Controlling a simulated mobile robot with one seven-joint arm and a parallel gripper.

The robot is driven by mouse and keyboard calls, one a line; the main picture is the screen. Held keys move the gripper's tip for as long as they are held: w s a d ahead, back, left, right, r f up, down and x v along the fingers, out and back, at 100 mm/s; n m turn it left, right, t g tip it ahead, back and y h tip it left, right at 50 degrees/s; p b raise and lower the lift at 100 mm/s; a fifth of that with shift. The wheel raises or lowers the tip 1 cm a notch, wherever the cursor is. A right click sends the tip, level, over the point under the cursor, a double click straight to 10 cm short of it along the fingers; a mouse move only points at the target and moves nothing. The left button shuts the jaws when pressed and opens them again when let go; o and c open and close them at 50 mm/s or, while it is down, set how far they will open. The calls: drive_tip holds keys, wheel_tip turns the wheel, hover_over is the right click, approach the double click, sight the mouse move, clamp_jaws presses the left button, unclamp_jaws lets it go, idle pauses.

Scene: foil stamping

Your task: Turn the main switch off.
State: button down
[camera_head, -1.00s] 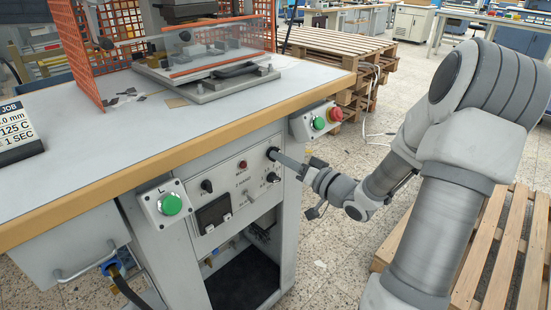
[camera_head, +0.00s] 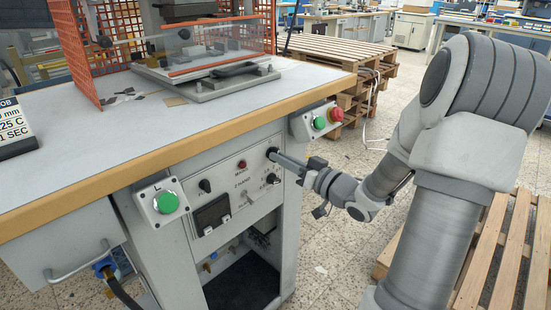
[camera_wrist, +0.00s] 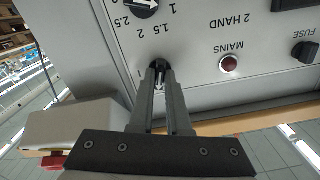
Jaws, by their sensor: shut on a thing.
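The main switch is a black knob (camera_head: 271,152) at the upper right corner of the machine's grey control panel (camera_head: 222,183). In the wrist view its dark top (camera_wrist: 158,66) shows between my fingertips, and the fingers hide the rest. My gripper (camera_head: 279,156) reaches in from the right and is shut on the knob; the wrist view shows both fingers (camera_wrist: 160,80) on either side of it. The switch's markings are mostly covered, so I cannot read its position. The red MAINS lamp (camera_wrist: 229,65) sits beside the switch and also shows in the head view (camera_head: 242,164).
A dial (camera_wrist: 143,6), a fuse holder (camera_wrist: 305,52) and a toggle share the panel. Green button boxes (camera_head: 162,202) and (camera_head: 314,121) stick out under the table edge, the right one with a red button (camera_head: 336,114). Wooden pallets (camera_head: 505,240) lie at right.

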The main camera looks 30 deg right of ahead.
drive_tip(key=shift+f, duration=0.15)
drive_tip(key=n, duration=0.2)
drive_tip(key=shift+n+b, duration=0.3)
drive_tip(key=shift+b, duration=0.05)
drive_tip(key=c, duration=0.8)
unclamp_jaws()
drive_tip(key=shift+s, duration=0.1)
drive_tip(key=p+v, duration=0.2)
drive_tip(key=v, duration=0.8)
